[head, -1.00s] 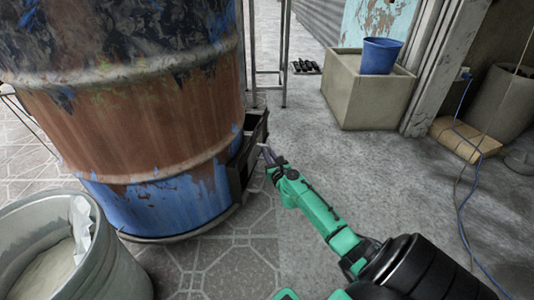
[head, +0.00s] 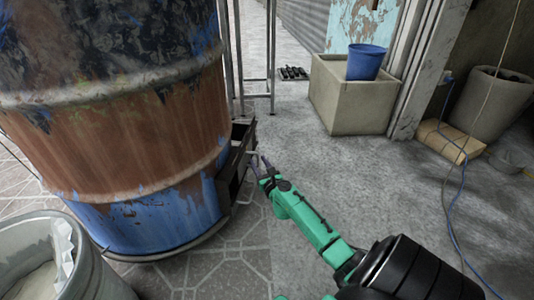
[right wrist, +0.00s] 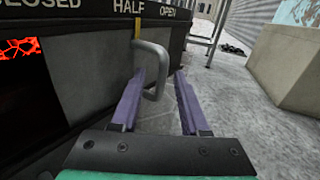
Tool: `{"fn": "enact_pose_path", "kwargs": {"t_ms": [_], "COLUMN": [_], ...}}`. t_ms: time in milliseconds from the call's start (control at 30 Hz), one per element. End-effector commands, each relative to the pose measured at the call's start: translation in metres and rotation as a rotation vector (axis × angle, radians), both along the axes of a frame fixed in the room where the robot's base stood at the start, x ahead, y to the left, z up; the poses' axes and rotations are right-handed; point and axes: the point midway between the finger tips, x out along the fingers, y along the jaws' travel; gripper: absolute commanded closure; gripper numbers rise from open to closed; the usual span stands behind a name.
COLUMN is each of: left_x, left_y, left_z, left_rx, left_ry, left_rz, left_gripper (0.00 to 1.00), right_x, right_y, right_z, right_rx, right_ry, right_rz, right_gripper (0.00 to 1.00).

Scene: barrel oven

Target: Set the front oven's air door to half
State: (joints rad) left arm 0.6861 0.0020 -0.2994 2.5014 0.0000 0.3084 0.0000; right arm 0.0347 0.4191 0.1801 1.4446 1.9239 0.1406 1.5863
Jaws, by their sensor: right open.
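The front oven is a rusty, blue-painted barrel (head: 120,140). Its air door box (head: 235,165) juts from the lower right side. In the right wrist view, the dark frame (right wrist: 95,22) carries the words CLOSED, HALF and OPEN. A grey bent handle (right wrist: 155,70) hangs from the grey door panel (right wrist: 88,72), with a yellow mark (right wrist: 137,27) above it, just right of the middle of HALF. My right gripper (head: 260,162) is open at the box; its purple fingers (right wrist: 159,75) stand either side of the handle, not closed on it. My left gripper is out of view.
Red embers (right wrist: 20,47) glow in the opening at left. A grey metal bin (head: 95,280) stands at front left. A concrete planter (head: 350,100) with a blue bucket (head: 366,62) stands behind right.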

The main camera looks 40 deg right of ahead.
Motion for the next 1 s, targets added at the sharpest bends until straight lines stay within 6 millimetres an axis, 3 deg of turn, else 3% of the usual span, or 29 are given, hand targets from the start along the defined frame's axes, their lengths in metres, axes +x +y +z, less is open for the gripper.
{"fn": "enact_pose_path", "kwargs": {"t_ms": [167, 300, 500, 1000], "left_x": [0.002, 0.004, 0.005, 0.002], "left_y": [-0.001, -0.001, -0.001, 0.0], "left_z": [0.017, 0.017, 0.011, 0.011], "left_rx": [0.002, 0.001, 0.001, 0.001], "left_ry": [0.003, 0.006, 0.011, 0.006], "left_rz": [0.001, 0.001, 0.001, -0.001], "left_gripper": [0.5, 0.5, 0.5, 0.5], "right_x": [-0.043, -0.082, -0.117, -0.123], "right_y": [0.015, 0.029, 0.042, 0.044], "right_z": [0.003, -0.001, -0.001, 0.001], "right_rx": [0.003, 0.004, 0.0, -0.001], "right_ry": [0.004, 0.004, 0.001, 0.0], "right_rz": [-0.002, -0.003, -0.003, -0.002], "right_gripper": [0.55, 0.55, 0.55, 0.55]}}
